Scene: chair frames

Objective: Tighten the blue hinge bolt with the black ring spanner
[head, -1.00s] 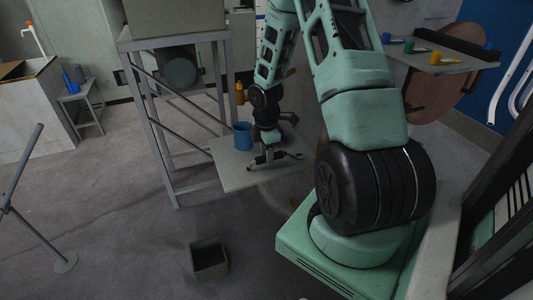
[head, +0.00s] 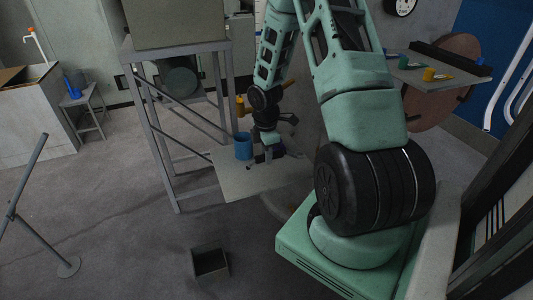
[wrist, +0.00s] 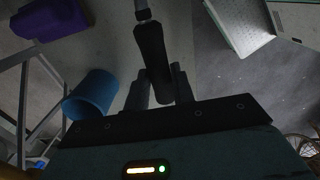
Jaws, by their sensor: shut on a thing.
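My gripper (head: 270,158) is low over the small grey table in the head view. In the wrist view my gripper (wrist: 158,92) is shut on a dark bar-like tool (wrist: 152,55), which looks like the black ring spanner. Its dark handle points away from the fingers and narrows to a grey shank at the top edge. Its ring end is not clear in either view. I cannot make out the blue hinge bolt with certainty.
A blue cup (head: 243,146) stands on the grey table (head: 240,187), close to my gripper; the cup also shows in the wrist view (wrist: 92,93). A metal frame (head: 158,130) stands left of it. An open box (head: 210,263) is on the floor. A shelf (head: 440,75) at right holds coloured pieces.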

